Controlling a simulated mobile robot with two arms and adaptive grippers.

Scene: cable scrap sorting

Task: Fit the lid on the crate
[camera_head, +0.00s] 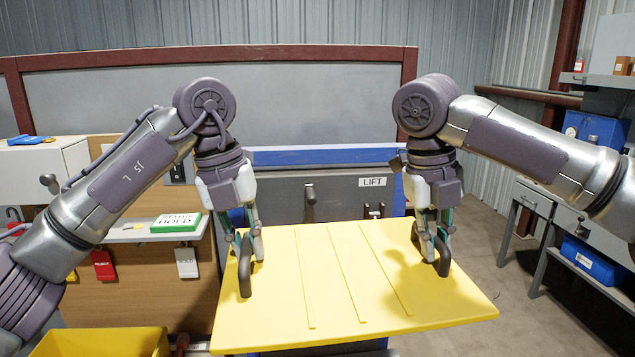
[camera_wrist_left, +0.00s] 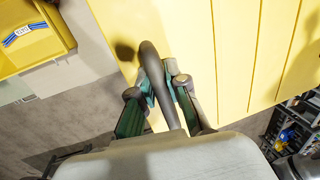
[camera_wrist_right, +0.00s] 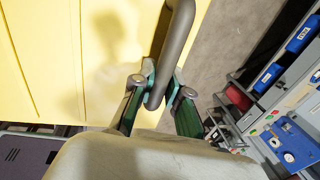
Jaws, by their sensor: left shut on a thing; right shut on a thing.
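The yellow lid (camera_head: 350,285) is a flat ribbed panel with a dark grey handle on each side. My left gripper (camera_head: 248,245) is shut on the lid's left handle (camera_head: 244,270); the handle also shows between the fingers in the left wrist view (camera_wrist_left: 150,62). My right gripper (camera_head: 435,230) is shut on the right handle (camera_head: 444,258), which also shows in the right wrist view (camera_wrist_right: 177,40). The lid looks roughly level. The crate cannot be made out for sure; the lid hides what is below it, except a bit of blue (camera_head: 365,345) under its front edge.
A grey panel marked LIFT (camera_head: 372,182) stands behind the lid. A yellow bin (camera_head: 105,343) is at the lower left. A shelf (camera_head: 155,232) with a green-and-white sign is at left. Grey benches with blue bins (camera_head: 594,262) stand right, with bare floor between.

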